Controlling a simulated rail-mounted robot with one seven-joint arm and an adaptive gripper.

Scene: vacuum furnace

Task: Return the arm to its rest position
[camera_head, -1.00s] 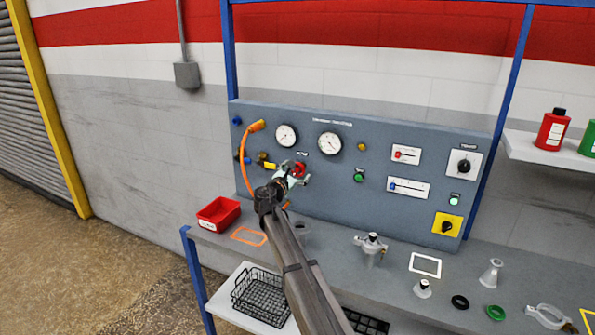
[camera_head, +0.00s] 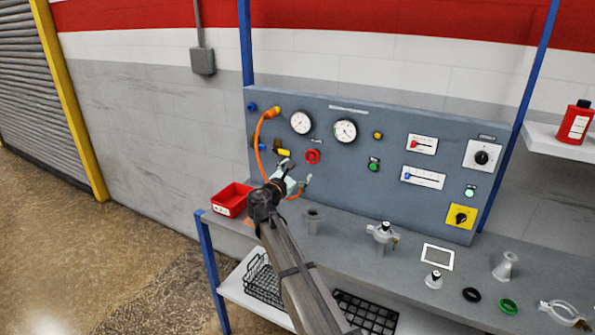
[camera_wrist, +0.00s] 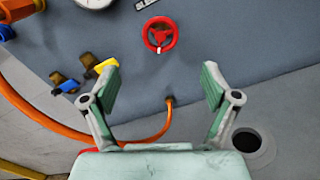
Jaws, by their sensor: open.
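My gripper (camera_head: 293,180) is open and empty in front of the lower left part of the grey control panel (camera_head: 352,190). In the wrist view my gripper's two fingers (camera_wrist: 160,95) stand wide apart with nothing between them. A red handwheel (camera_wrist: 160,35) on the panel lies beyond the fingertips, apart from them; it also shows in the head view (camera_head: 313,157). My arm reaches up from the bottom of the head view and hides part of the bench.
An orange hose (camera_head: 258,150) loops down the panel's left side, close to my gripper. A red bin (camera_head: 231,198), a grey port (camera_head: 313,221) and a valve fitting (camera_head: 382,235) are on the bench. A wire basket (camera_head: 262,283) sits below. Open floor lies left.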

